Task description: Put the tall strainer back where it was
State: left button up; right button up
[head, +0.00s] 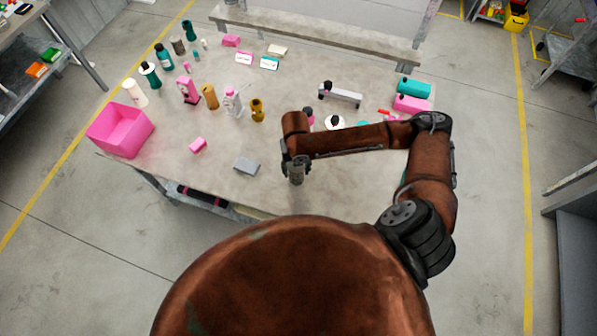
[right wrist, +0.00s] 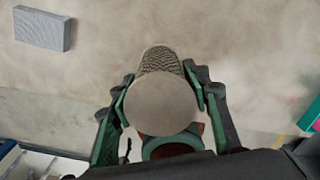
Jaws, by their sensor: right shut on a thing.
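The tall strainer (head: 296,177) is a grey-brown cylinder with a mesh wall. My right gripper (head: 294,163) is shut on it from above, over the front part of the table. In the right wrist view the strainer (right wrist: 162,101) sits between the two fingers of the gripper (right wrist: 160,88), with its round plain end towards the camera and the mesh beyond. I cannot tell whether its lower end touches the table. My left gripper is not in view.
The table (head: 200,172) has a grey block (head: 247,166) left of the strainer and a pink open bin (head: 120,132) at its left edge. Bare tabletop lies around the grey block.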

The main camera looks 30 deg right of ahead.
jog(key=shift+w+d+f, duration=0.35)
jog(key=shift+d+f, duration=0.2)
jog(key=shift+f, duration=0.2)
jog(key=shift+w+f, duration=0.1)
jog(key=shift+f, duration=1.55)
jog(key=shift+f, duration=0.1)
jog(key=o, duration=1.2)
notch_tip(320, 180, up, 12)
jog(key=shift+r, duration=0.15)
